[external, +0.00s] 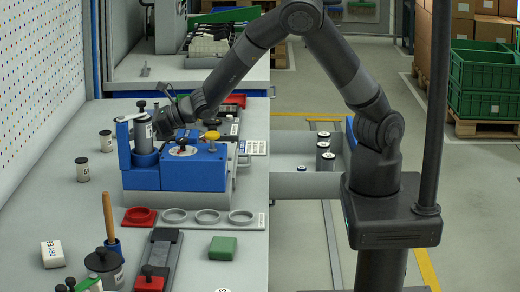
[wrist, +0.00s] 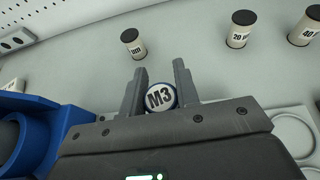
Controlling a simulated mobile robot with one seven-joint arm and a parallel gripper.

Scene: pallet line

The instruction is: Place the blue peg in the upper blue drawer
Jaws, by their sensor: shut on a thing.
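A round-topped peg marked M3 (wrist: 160,97), with a bluish side, stands between the two fingers of my gripper (wrist: 160,72) in the wrist view. My gripper is shut on it. In the external view my gripper (external: 164,123) is beside a blue fixture (external: 180,172) on the grey bench, and the peg cannot be made out there. The blue fixture also shows at the lower left of the wrist view (wrist: 48,127). I cannot pick out an upper blue drawer in either view.
Small labelled cylinders (external: 82,170) stand on the bench left of the fixture. A pegboard wall (external: 45,80) bounds the left.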

